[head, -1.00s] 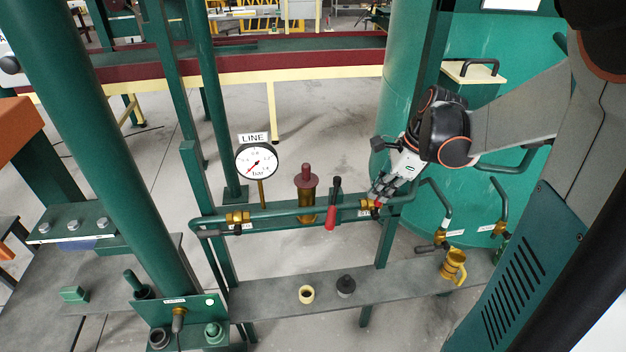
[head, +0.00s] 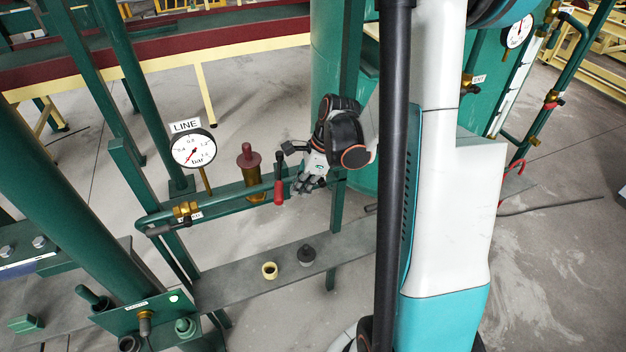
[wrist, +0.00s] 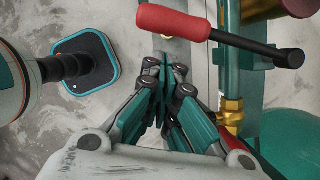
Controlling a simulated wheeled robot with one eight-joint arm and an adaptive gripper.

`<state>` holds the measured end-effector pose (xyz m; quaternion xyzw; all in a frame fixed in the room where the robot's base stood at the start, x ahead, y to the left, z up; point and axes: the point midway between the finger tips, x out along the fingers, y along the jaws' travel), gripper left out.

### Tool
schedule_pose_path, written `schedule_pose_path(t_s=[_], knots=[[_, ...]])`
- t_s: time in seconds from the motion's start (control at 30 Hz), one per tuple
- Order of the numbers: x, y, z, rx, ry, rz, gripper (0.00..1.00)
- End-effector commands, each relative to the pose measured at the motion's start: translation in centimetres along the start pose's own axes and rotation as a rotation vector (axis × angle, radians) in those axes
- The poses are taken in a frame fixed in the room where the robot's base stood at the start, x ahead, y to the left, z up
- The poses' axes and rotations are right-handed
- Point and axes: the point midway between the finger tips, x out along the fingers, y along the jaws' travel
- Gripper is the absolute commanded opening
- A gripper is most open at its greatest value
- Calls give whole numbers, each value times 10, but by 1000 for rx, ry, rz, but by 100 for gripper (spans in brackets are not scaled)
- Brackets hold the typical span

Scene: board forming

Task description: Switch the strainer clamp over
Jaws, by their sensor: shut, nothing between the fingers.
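The strainer (head: 253,182) is a brass body with a dark red cap on the green pipe. Beside it on the right stands the clamp lever (head: 279,194), with a black upper end and a red grip pointing down. In the wrist view the lever's red grip (wrist: 173,22) lies across the top, and its black bar runs right. My gripper (head: 299,188) is just right of the lever. In the wrist view my gripper (wrist: 165,64) is shut and empty, its fingertips just below the red grip, with a small gap seemingly between them. The right-hand valve is hidden in the head view.
A round LINE gauge (head: 194,148) stands left of the strainer. A brass valve (head: 186,210) with a black handle is on the pipe's left. The lower shelf (head: 240,284) holds a cream ring (head: 269,270) and a dark plug (head: 306,255). My column fills the right-centre.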

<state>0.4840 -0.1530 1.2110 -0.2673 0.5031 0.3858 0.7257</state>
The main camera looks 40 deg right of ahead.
Motion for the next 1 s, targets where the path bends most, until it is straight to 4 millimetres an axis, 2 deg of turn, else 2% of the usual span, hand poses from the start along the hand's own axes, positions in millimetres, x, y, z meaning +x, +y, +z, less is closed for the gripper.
schedule_pose_path(t_s=[0.17, 0.63, 1.0], knots=[[4, 0, 11, 0, 0, 0, 0], [6, 0, 13, 5, 0, -2, 0], [10, 3, 23, 60, 0, -23, 0]])
